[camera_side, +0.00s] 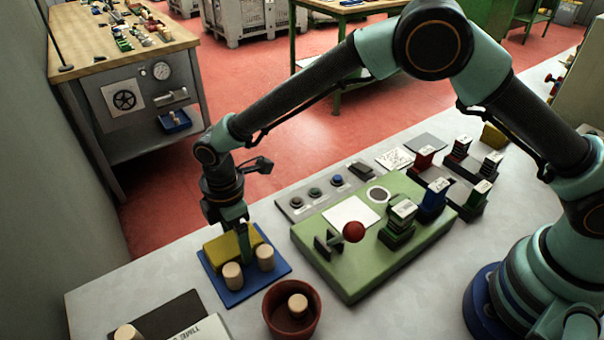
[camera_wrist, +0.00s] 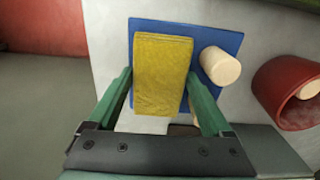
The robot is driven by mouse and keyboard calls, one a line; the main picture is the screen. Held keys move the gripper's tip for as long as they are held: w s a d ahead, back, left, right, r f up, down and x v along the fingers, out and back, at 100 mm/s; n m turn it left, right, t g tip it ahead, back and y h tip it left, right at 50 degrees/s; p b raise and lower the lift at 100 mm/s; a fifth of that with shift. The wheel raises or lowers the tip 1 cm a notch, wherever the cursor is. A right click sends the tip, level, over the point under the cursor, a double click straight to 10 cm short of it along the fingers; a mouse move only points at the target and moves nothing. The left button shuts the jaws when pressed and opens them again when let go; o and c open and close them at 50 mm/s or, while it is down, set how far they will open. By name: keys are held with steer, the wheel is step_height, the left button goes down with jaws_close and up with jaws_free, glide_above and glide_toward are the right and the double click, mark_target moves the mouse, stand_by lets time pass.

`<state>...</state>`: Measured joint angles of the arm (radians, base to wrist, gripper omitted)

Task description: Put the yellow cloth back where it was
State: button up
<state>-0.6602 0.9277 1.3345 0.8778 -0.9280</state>
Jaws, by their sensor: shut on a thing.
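The yellow cloth (camera_side: 216,252) is a folded, block-like pad over the blue mat (camera_side: 236,294) in the side view. My gripper (camera_side: 243,243) points down at it and is shut on it. In the wrist view the cloth (camera_wrist: 162,70) lies between my two green fingers (camera_wrist: 160,77), one along each long side. The blue mat (camera_wrist: 228,42) shows behind it. I cannot tell whether the cloth touches the mat or is just above it.
Two cork stoppers (camera_side: 232,276) (camera_side: 264,257) stand on the mat close to the cloth. A red-brown pot (camera_side: 276,322) with a cork in it stands to the right. A green board (camera_side: 372,282) with a red ball knob lies beyond. Another cork (camera_side: 127,333) is at front left.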

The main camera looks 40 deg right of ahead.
mark_target(236, 241)
steer(key=o, duration=1.4)
steer(key=shift+f, duration=0.15)
step_height(236, 241, up, 12)
steer(key=d+r+m+t, duration=0.1)
steer(key=d+r+m, duration=0.3)
steer(key=d+r, duration=0.45)
steer(key=s+d+r+m+t, duration=0.1)
steer(key=s+d+m, duration=0.3)
steer(key=d, duration=0.3)
steer(key=s+d+r+m+t, duration=0.1)
steer(key=s+d+m+t, duration=0.1)
steer(key=d+m, duration=0.3)
steer(key=s+d+r+m+t, duration=0.1)
steer(key=s+d+m, duration=0.4)
steer(key=d, duration=0.5)
steer(key=shift+s+d+r+t, duration=0.3)
steer(key=shift+s+d, duration=0.05)
